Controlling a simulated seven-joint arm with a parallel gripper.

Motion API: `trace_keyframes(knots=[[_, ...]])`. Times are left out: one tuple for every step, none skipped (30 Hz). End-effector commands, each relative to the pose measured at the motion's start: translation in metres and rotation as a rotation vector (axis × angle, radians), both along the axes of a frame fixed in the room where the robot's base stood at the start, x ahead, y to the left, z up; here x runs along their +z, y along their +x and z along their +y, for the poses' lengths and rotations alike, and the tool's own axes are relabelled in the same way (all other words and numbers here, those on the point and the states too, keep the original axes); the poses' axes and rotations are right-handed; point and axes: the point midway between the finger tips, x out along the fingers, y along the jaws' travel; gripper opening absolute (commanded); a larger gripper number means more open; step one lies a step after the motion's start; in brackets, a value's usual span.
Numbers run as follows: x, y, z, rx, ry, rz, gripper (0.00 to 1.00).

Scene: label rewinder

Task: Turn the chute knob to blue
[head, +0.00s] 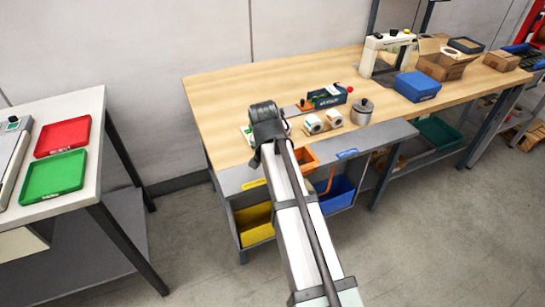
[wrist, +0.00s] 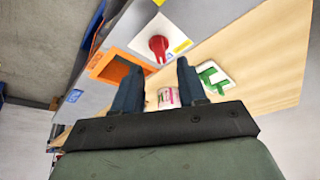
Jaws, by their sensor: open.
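The chute knob (wrist: 158,46) is red and sits on a white plate (wrist: 138,42) in the wrist view. A yellow mark (wrist: 181,47) is on the plate to its right, and a bit of blue shows at the plate's top edge. Which mark the knob points at is too small to tell. My gripper (wrist: 158,66) is open, its two dark fingers either side of the view's middle, with the knob beyond the fingertips and apart from them. In the head view my arm's end (head: 266,118) is over the bench's left part; the knob is hidden there.
An orange-edged opening (wrist: 120,70) lies beside the plate, and a green handle-like part (wrist: 212,77) is at right. On the bench, white rolls (head: 313,124) and a metal pot (head: 361,112) stand nearby. Yellow (head: 254,224) and blue (head: 336,193) bins sit below.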

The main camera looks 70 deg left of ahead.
Motion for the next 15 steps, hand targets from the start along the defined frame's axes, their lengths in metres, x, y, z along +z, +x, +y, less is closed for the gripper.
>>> trace_keyframes(knots=[[0.009,-0.002,-0.004,0.000,0.001,-0.001,0.41],[0.014,-0.004,-0.005,0.000,0.001,-0.001,0.41],[0.021,-0.005,-0.007,0.000,0.002,0.000,0.41],[0.026,-0.006,-0.009,0.000,0.002,0.000,0.41],[0.031,-0.007,-0.011,0.000,0.001,-0.001,0.41],[0.037,-0.009,-0.013,0.000,0.001,-0.001,0.41],[0.042,-0.010,-0.014,0.000,0.002,0.000,0.41],[0.047,-0.011,-0.016,0.000,0.002,0.000,0.41],[0.052,-0.013,-0.018,0.000,0.001,-0.001,0.41],[0.056,-0.014,-0.019,0.000,0.001,-0.001,0.41],[0.060,-0.015,-0.020,0.000,0.001,-0.001,0.41],[0.064,-0.016,-0.022,0.000,0.002,0.000,0.41],[0.068,-0.017,-0.023,0.000,0.001,0.000,0.41],[0.070,-0.017,-0.024,0.000,0.001,-0.001,0.41],[0.073,-0.018,-0.025,0.000,0.000,0.000,0.41]])
